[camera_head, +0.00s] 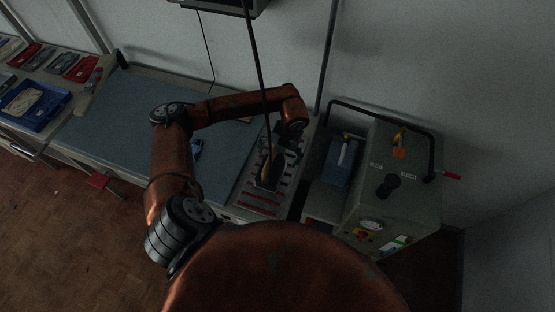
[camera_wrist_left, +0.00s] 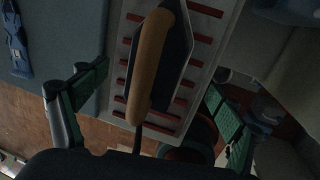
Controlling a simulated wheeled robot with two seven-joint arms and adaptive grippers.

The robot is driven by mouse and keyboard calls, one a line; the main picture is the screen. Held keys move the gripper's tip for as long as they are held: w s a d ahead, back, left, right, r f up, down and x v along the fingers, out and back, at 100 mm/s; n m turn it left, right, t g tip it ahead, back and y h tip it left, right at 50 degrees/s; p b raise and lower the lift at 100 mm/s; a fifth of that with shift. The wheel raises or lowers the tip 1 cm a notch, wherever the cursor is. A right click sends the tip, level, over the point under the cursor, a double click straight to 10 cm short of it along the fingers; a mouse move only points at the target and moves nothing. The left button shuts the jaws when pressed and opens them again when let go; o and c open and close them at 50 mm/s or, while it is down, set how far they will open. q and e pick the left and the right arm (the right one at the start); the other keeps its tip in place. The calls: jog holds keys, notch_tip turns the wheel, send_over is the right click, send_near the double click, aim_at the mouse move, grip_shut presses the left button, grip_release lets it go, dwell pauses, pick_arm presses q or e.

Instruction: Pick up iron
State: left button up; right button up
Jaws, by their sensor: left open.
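The iron stands on a pale rest with red strips at the right end of the bench. It has a tan handle and a dark body; in the left wrist view the handle of the iron (camera_wrist_left: 152,55) lies between the fingers. In the head view the iron (camera_head: 268,176) is partly covered by my gripper. My left gripper (camera_head: 280,155) is open above it; its green-padded fingers show apart in the left wrist view (camera_wrist_left: 160,105), one on each side of the handle. I cannot tell how far above the handle they are. My right gripper is not in view.
A dark cable (camera_head: 257,60) runs down towards the iron. A grey machine (camera_head: 385,190) with a black rail stands right of the bench. A blue-grey mat (camera_head: 110,120) covers most of the bench. A blue tray (camera_head: 35,105) lies at the far left.

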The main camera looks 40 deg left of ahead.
aim_at(274, 164)
pick_arm(q)
jog(key=shift+f, duration=0.45)
jog(key=f, duration=0.1)
jog(key=a+f+p, duration=0.1)
jog(key=f, duration=0.1)
jog(key=shift+s+a+f, duration=0.2)
jog(key=shift+s+f, duration=0.05)
jog(key=shift+a+f+p, duration=0.15)
jog(key=shift+f+p, duration=0.05)
jog(key=shift+f, duration=0.55)
jog(key=shift+a+f+p, duration=0.1)
jog(key=shift+f+p, duration=0.1)
jog(key=shift+f, duration=0.5)
jog(key=c, duration=1.8)
jog(key=shift+w+r, duration=0.15)
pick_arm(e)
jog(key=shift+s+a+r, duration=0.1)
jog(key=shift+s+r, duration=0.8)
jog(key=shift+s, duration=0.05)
